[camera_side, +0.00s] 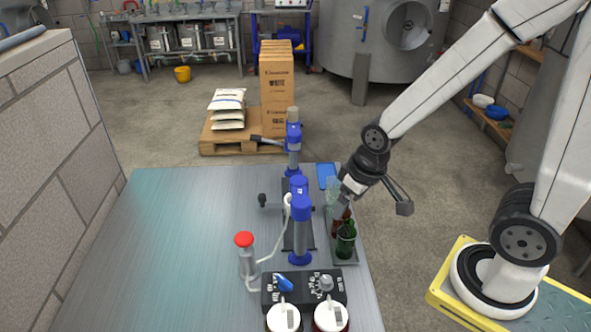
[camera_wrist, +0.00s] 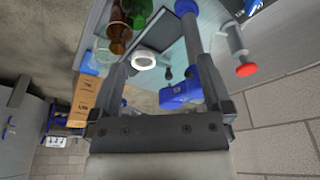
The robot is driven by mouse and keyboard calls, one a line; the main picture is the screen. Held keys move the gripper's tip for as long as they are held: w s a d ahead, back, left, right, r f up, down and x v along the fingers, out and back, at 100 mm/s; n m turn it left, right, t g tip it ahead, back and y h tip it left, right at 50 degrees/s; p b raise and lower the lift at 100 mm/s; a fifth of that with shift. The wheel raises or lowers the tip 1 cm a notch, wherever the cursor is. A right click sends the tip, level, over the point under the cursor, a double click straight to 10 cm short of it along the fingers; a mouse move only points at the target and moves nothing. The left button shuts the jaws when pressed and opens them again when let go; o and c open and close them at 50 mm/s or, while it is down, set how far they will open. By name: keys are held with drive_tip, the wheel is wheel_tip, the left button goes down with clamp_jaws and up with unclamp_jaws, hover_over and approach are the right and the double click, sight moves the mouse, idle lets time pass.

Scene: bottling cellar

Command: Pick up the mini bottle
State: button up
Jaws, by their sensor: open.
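Several small bottles stand close together on a dark tray (camera_side: 345,262) at the bench's right edge: a green bottle (camera_side: 346,243), a brown bottle (camera_side: 337,226) and a clear one (camera_side: 333,190). I cannot tell which one is meant by the mini bottle. In the wrist view the green bottle (camera_wrist: 137,12), brown bottle (camera_wrist: 118,36) and clear bottle (camera_wrist: 106,54) are at the top left, outside the jaws. My gripper (camera_wrist: 165,70) is open, with nothing held between its fingers. In the side view it is at the bottles' far end, partly overlapping them.
Blue-and-grey upright bench devices (camera_side: 300,225) stand just left of the tray. A red-topped cylinder (camera_side: 246,258) and a black control box (camera_side: 303,289) are nearer the front. The bench's left part (camera_side: 180,240) is clear. Boxes (camera_side: 277,95) on a pallet stand behind.

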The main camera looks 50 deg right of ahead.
drive_tip(key=shift+w, duration=0.1)
drive_tip(key=n+g, duration=0.2)
drive_tip(key=n, duration=1.3)
hover_over(337, 185)
wheel_tip(337, 185, down, 4)
drive_tip(key=shift+r, duration=0.1)
drive_tip(key=shift+w+d+f+n+g, duration=0.3)
drive_tip(key=shift+d+n, duration=0.25)
drive_tip(key=shift+n, duration=0.05)
drive_tip(key=shift+f, duration=1.3)
drive_tip(key=shift+f, duration=0.1)
drive_tip(key=shift+s+d+f, duration=0.1)
drive_tip(key=shift+f, duration=2.4)
